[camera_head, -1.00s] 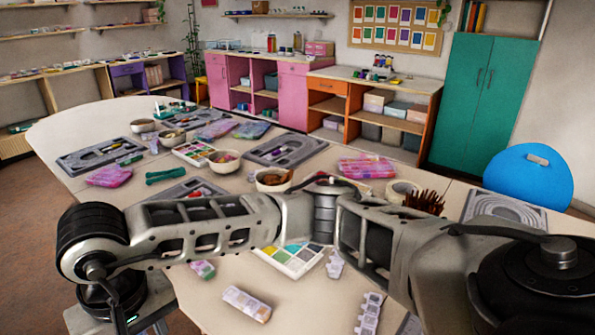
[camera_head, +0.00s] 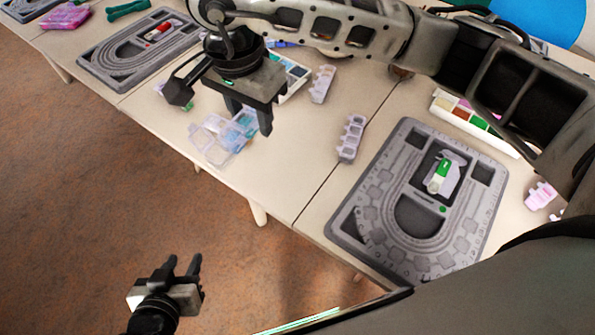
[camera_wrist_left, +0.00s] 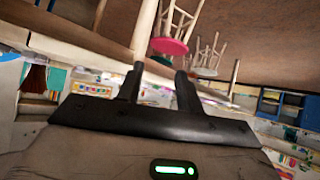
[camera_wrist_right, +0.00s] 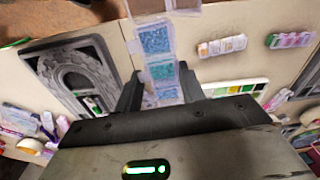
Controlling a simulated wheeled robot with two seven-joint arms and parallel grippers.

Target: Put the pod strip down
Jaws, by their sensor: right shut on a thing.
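A clear pod strip (camera_head: 220,140) with blue beads is in my right gripper (camera_head: 248,118), near the table's front edge. In the right wrist view the pod strip (camera_wrist_right: 158,42) runs out between the two fingers, and some lids stand open. I cannot tell whether the strip touches the table. My left gripper (camera_head: 183,264) is low over the floor, in front of the table. Its fingers are apart, with nothing between them in the left wrist view (camera_wrist_left: 158,85).
A grey bead board (camera_head: 345,222) with a green-labelled vial lies at the right, another board (camera_head: 100,68) at the upper left. Two other strips (camera_head: 350,138) (camera_head: 322,84) and a paint palette (camera_head: 290,80) lie near my right gripper. Bare tabletop (camera_head: 295,150) shows between the strips and the front edge.

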